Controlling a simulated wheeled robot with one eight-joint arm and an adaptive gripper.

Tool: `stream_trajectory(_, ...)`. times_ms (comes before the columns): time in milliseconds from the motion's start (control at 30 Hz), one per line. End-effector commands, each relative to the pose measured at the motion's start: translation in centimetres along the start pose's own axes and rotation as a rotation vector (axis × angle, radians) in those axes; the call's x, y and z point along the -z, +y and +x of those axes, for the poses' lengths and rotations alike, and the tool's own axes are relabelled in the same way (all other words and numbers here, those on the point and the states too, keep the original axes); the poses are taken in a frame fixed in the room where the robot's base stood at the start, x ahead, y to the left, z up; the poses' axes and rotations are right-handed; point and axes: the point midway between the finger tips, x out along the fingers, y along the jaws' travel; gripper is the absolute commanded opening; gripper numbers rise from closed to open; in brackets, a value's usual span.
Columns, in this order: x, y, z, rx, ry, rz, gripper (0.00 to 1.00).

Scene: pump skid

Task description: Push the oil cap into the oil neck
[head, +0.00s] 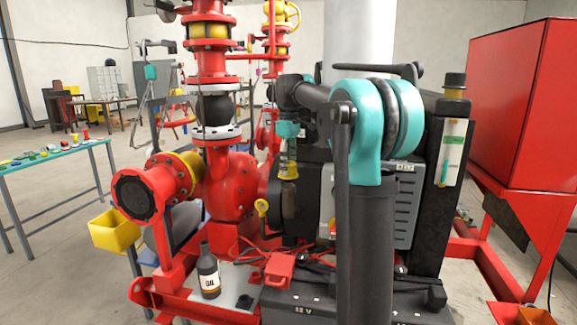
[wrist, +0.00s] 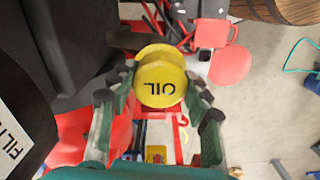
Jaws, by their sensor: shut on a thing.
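The yellow oil cap (wrist: 160,84), marked OIL, sits between the two fingers of my gripper (wrist: 160,78) in the wrist view. The fingers close on its sides. In the head view my gripper (head: 289,153) points down beside the dark engine body, with the yellow cap (head: 288,172) at its fingertips. I cannot make out the oil neck; the cap, my fingers and my arm hide the area below. I cannot tell whether the cap touches the neck.
Red piping and a valve body (head: 230,185) rise on the left. An oil bottle (head: 208,272) stands on the skid near a battery (head: 310,305). A dark filter housing (wrist: 22,110) is close on the left in the wrist view.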

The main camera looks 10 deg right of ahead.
Motion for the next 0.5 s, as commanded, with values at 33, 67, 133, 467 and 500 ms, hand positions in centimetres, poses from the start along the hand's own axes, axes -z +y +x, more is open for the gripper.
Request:
stream_trajectory(33,0.0,0.0,0.0,0.0,0.0,0.0,0.14)
stream_trajectory(67,0.0,0.0,0.01,0.0,0.0,0.0,0.14)
stream_trajectory(133,0.0,0.0,0.05,0.0,0.0,0.0,0.14)
stream_trajectory(467,0.0,0.01,0.59,0.0,0.0,0.0,0.14)
stream_trajectory(500,0.0,0.01,0.66,0.0,0.0,0.0,0.14)
